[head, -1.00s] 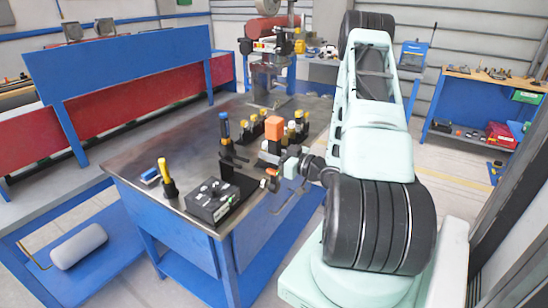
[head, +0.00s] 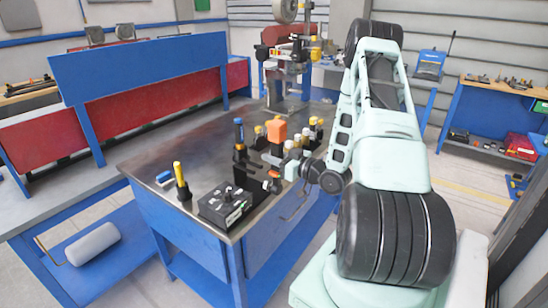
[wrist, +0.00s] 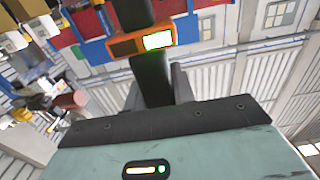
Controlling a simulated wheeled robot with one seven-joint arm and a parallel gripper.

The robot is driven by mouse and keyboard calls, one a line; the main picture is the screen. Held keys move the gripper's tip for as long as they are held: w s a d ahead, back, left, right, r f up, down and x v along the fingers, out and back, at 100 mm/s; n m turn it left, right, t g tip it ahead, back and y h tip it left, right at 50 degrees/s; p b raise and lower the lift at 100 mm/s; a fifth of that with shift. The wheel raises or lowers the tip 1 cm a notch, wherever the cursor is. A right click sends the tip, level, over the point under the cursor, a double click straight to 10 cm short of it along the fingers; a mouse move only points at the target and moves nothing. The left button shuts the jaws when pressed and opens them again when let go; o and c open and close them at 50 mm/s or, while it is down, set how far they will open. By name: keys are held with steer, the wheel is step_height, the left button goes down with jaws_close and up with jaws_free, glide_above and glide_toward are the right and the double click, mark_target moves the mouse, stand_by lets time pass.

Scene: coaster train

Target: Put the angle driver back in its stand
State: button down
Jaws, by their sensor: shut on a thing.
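The angle driver (head: 271,186) is a dark tool with an orange part, at the near right edge of the workbench. In the wrist view its orange body (wrist: 140,43) has a lit green-white display, and a black shaft runs above and below it. My gripper (head: 291,171) is shut on it. A black upright stand (head: 240,154), with a blue-tipped upright tool (head: 239,131), is just left of the driver. I cannot tell whether the driver touches the stand.
A black box with knobs (head: 223,206) and a yellow-handled tool (head: 181,181) stand at the near edge. An orange block (head: 277,132) and several small yellow-topped items (head: 316,127) are behind my gripper. The left middle of the workbench (head: 195,140) is clear.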

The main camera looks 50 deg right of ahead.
steer(key=w+b, duration=0.2)
steer(key=w, duration=0.8)
steer(key=shift+a+r, duration=0.15)
steer(key=shift+a, duration=0.3)
stand_by(3.0)
steer(key=shift+f+b, duration=0.8)
steer(key=shift+b, duration=0.1)
stand_by(1.7)
steer(key=c, duration=1.1)
jaws_free()
steer(key=s+b, duration=0.1)
steer(key=s, duration=0.4)
steer(key=s+d+b, duration=0.1)
steer(key=s+b, duration=0.1)
steer(key=s, duration=0.4)
steer(key=s+b, duration=0.2)
steer(key=s, duration=0.4)
steer(key=shift+s+d, duration=0.15)
steer(key=shift+d, duration=0.05)
